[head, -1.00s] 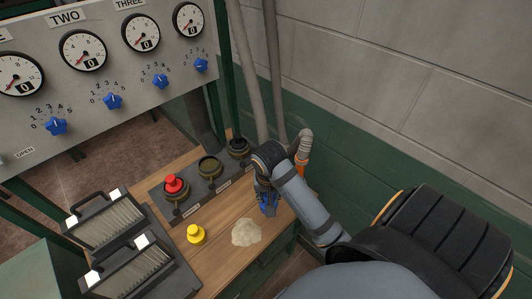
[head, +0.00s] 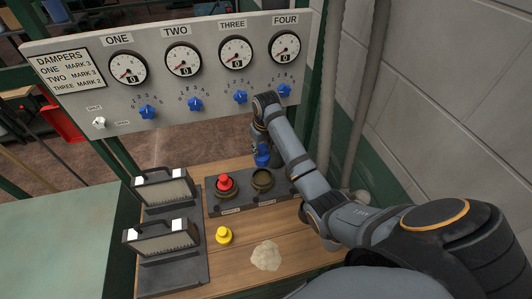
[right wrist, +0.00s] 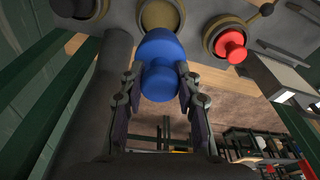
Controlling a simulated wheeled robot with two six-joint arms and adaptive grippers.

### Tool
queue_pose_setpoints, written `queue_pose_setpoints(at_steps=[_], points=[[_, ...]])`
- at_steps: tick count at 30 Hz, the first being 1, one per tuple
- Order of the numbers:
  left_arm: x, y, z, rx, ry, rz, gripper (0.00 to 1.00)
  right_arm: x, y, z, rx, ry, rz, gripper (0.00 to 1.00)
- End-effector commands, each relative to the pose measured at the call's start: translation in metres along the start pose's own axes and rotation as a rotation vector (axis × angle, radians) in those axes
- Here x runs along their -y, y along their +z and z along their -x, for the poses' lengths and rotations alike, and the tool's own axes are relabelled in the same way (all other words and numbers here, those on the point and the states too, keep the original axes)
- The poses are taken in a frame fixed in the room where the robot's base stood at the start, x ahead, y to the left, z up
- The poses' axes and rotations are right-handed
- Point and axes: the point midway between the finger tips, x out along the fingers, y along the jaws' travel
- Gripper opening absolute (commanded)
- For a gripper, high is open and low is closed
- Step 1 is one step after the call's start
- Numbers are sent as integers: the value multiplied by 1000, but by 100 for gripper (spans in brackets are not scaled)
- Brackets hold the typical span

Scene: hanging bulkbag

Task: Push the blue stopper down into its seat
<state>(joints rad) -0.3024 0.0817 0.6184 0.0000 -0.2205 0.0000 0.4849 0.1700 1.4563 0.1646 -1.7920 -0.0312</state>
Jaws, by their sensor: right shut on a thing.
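The blue stopper (head: 262,160) is held between the fingers of my right gripper (head: 261,148), which is shut on it. In the right wrist view the blue stopper (right wrist: 158,65) sits between both fingers (right wrist: 157,85) and overlaps the edge of the open middle seat (right wrist: 162,14). In the head view the stopper is just above and behind this middle seat (head: 262,180); the exact gap is hard to tell. A red stopper (head: 225,183) sits in the seat to the left. The third seat (right wrist: 78,8) is open and mostly hidden by my arm in the head view. My left gripper is not in view.
A yellow stopper (head: 224,235) and a pale powder heap (head: 266,256) are on the wooden bench (head: 245,265). Two slatted black-framed units (head: 165,190) stand at left. The gauge panel (head: 205,80) with blue knobs is behind my right gripper. Pipes (head: 368,90) rise at right.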

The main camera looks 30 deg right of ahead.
Motion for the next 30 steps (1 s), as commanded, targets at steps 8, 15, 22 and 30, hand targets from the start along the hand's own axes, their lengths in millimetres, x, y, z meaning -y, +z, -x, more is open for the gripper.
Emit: queue_pose_setpoints(at_steps=[8,15,22,30], points=[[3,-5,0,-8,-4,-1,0,0,3,-17,1,1,-2,0],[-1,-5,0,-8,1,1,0,0,8,-45,1,1,-2,0],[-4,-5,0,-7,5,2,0,0,12,-70,1,0,-3,0],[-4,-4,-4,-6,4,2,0,0,13,-84,-1,1,-3,0]])
